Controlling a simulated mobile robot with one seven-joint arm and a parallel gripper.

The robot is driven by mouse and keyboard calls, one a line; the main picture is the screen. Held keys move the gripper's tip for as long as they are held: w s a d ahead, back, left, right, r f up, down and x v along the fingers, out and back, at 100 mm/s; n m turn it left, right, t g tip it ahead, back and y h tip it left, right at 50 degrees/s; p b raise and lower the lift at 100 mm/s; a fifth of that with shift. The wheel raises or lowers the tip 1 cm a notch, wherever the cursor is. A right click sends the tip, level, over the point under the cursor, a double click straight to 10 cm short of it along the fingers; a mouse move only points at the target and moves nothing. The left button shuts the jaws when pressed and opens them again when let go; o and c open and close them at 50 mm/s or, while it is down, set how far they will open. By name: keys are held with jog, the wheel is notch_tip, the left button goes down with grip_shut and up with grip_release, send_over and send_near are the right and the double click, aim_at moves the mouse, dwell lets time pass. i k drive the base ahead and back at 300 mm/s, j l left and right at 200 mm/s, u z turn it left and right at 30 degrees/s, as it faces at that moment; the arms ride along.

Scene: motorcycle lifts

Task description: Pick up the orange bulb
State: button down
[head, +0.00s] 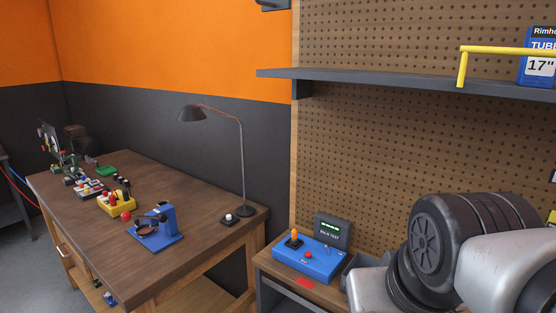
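The orange bulb (294,235) is small and stands upright in a black socket on a blue bulb-test box (318,268). The box sits on a low wooden-topped bench to the right of the workbench. It has a red button (308,255) and a dark display panel (333,231) with green marks and lettering behind it. My gripper is not in view. Large grey and dark links at the lower right look like my own arm; they lie to the right of the box and hide part of the bench there. Nothing in view touches the bulb.
A wooden workbench (185,190) at left holds a desk lamp (242,160), a blue stand (158,225), a yellow block (117,204) and other small items. A dark shelf (400,80) juts from the pegboard above the box. A red patch (305,283) lies before the box.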

aim_at(294, 242)
jog(key=i+j+z, duration=0.15)
jog(key=i+j, duration=0.15)
jog(key=i+j+z, duration=0.15)
jog(key=i+j, duration=0.15)
jog(key=j, duration=0.25)
jog(key=i+j+z, duration=0.2)
jog(key=j, duration=0.25)
jog(key=i, duration=0.05)
